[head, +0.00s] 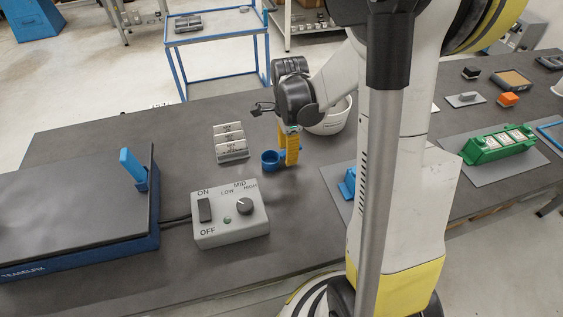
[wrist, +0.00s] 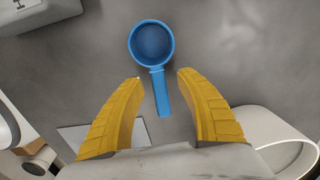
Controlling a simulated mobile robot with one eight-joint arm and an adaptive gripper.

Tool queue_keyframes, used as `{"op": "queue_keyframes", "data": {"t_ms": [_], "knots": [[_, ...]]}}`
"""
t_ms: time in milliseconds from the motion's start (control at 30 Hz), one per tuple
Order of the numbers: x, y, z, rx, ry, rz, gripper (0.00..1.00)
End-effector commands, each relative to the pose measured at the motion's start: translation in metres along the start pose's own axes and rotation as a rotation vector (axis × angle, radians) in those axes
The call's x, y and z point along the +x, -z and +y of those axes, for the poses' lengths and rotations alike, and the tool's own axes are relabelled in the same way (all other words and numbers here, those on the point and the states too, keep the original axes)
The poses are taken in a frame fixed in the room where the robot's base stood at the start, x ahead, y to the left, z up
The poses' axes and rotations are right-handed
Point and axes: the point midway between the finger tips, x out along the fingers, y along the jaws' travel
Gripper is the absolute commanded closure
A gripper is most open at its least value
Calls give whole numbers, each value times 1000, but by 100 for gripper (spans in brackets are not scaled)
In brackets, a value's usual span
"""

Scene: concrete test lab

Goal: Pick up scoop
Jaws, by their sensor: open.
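The blue scoop (head: 270,160) has a round cup and a short straight handle. It is on the dark table, just left of my gripper (head: 289,160) in the head view. In the wrist view the scoop (wrist: 152,45) has its cup at the top and its handle pointing down between my yellow fingers (wrist: 161,82). The fingers are apart, one on each side of the handle, with a gap on both sides. My gripper is open and empty, pointing down. In the head view the fingers hide part of the handle.
A grey switch box (head: 231,222) with a knob stands in front of the scoop. A white bucket (head: 331,118) is close behind my gripper. A grey labelled block set (head: 230,143) lies to the left. A blue-edged platform (head: 75,215) fills the left side.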

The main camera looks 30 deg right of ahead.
Motion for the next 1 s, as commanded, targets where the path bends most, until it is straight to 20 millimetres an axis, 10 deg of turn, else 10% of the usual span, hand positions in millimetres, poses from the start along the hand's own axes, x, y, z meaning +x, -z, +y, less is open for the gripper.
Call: {"op": "queue_keyframes", "data": {"t_ms": [267,400,1000], "knots": [[6,-2,1,1,0,0,59],[6,-2,1,1,0,0,100],[-10,2,-1,-1,0,0,100]]}}
